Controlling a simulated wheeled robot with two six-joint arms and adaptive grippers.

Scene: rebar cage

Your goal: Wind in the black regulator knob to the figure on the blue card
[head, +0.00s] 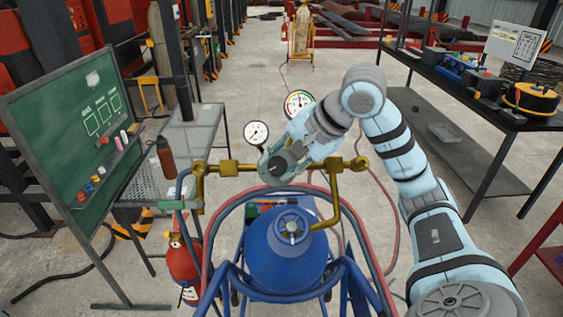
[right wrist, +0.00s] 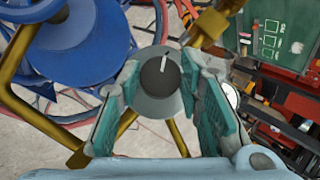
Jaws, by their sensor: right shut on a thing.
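The black regulator knob (right wrist: 160,76) shows in the right wrist view, round and dark with a white pointer line near its top. In the head view the black knob (head: 277,169) is a dark disc at the gripper. My right gripper (head: 284,166) is at the brass regulator; in the right wrist view its teal fingers (right wrist: 165,92) stand on both sides of the knob, shut on it. Two dial gauges stand behind, a white one (head: 256,133) and one with coloured marks (head: 298,103). I see no blue card clearly. My left gripper is out of view.
The blue gas cylinder (head: 288,255) stands in a blue cart below the brass pipes (head: 228,168). A green chalkboard (head: 75,135) and a brown bottle (head: 166,157) on a metal table are at left. A dark workbench (head: 470,95) is at right. The floor behind is mostly clear.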

